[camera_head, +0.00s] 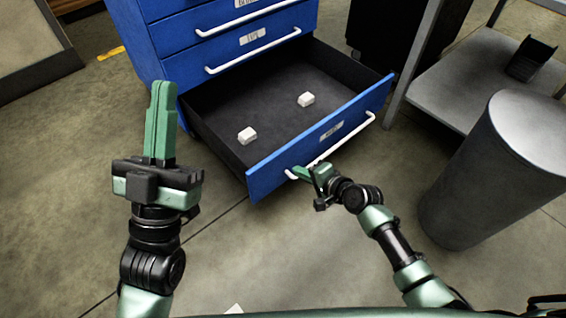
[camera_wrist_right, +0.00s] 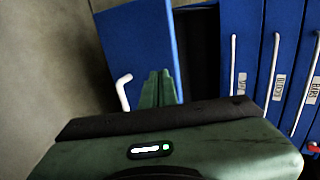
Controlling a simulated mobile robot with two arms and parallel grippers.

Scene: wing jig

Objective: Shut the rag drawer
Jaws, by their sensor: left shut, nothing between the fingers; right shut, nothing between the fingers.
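The rag drawer (camera_head: 325,138) is the bottom drawer of a blue cabinet and stands pulled well out in the head view. My left gripper (camera_head: 160,110) is shut and empty, left of the drawer.
The closed drawers (camera_head: 220,45) above have white handles. A grey cylindrical bin (camera_head: 495,170) stands at the right, beside a grey metal shelf (camera_head: 470,75) holding a black tray (camera_head: 531,58). The floor in front of the drawer is clear apart from my arms.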

